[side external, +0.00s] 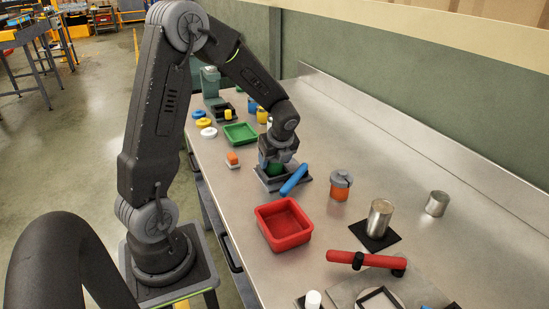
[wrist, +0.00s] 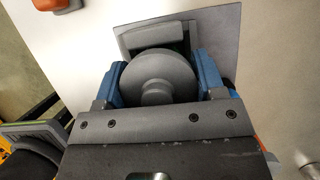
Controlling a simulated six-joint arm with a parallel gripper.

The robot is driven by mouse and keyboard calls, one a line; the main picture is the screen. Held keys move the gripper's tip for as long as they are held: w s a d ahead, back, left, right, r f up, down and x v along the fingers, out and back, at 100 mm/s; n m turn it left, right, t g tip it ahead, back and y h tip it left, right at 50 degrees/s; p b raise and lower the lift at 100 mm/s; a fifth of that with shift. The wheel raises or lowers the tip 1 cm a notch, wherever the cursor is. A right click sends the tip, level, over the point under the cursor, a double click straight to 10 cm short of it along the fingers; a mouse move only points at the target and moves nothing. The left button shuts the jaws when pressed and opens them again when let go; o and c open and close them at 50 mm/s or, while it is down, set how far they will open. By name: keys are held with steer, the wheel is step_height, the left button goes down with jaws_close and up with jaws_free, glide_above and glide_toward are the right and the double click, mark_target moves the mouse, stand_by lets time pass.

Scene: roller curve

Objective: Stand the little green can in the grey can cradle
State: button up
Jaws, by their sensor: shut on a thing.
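In the side view, the green can (side external: 275,169) is between the fingertips of my gripper (side external: 274,161). The gripper is shut on it, and the can looks upright. It is at the grey cradle (side external: 268,185), which lies on the bench under the gripper. In the wrist view, the blue fingers of my gripper (wrist: 160,85) stand on both sides of a grey round top with a knob (wrist: 157,75). This top hides most of the can. The cradle's grey plate (wrist: 215,35) shows beyond it. I cannot tell whether the can's bottom touches the cradle.
A blue bar (side external: 294,180) lies close to the cradle's right side. A red tray (side external: 284,224) is in front, and an orange jar (side external: 340,187) stands to the right. A green tray (side external: 240,133) and an orange-topped block (side external: 232,158) are to the left.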

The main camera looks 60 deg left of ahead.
steer(key=o, duration=1.2)
steer(key=shift+r, duration=4.55)
steer(key=s+d+r+n+t+h, duration=0.2)
steer(key=s+d+r+n, duration=0.1)
steer(key=s+d+n, duration=0.4)
steer(key=s+d+r+n+t+h, duration=0.2)
steer(key=s+d+n, duration=0.4)
steer(key=d+n, duration=0.5)
steer(key=d+r+t, duration=0.1)
steer(key=d+r, duration=0.1)
steer(key=d, duration=0.3)
steer(key=shift+s+t+h, duration=0.3)
steer(key=shift+s, duration=0.05)
